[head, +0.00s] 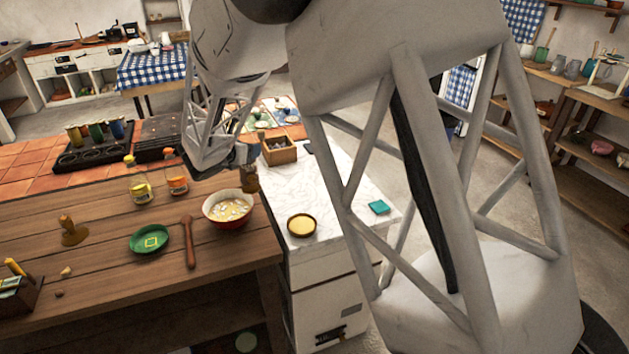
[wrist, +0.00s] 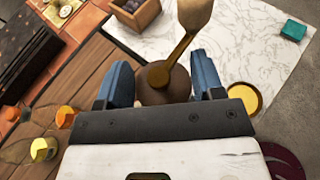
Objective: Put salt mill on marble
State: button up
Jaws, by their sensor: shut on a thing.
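The salt mill shows in the wrist view as a round brown body (wrist: 165,88) with a brass crank and a pale wooden knob. In the head view its brown body (head: 250,180) hangs under my gripper (head: 245,162). The blue fingers of my gripper (wrist: 163,78) are shut on it, one on each side. The mill appears near the border of the wooden table and the white, grey-veined marble (head: 345,190). The marble fills the upper middle of the wrist view (wrist: 235,48). I cannot tell the mill's height; its underside is hidden.
A red bowl (head: 222,219) stands just left of the mill. The marble bears a wooden box (head: 279,155) at the back, a yellow round dish (head: 301,225) in front and a teal block (head: 379,207) at right. Marble between them is bare. Jars (head: 140,188) stand left.

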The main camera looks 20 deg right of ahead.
jog(key=s+d, duration=0.2)
jog(key=d, duration=2.8)
jog(key=f, duration=0.5)
jog(key=shift+s+d+f, duration=0.1)
jog(key=shift+d+f, duration=0.25)
jog(key=shift+f, duration=0.05)
jog(key=w+d, duration=0.2)
jog(key=w, duration=0.5)
jog(key=w+d+f, duration=0.1)
jog(key=w+d, duration=0.2)
jog(key=w, duration=0.5)
jog(key=shift+w+f, duration=0.15)
jog(key=shift+f, duration=0.05)
jog(key=shift+f, duration=1.9)
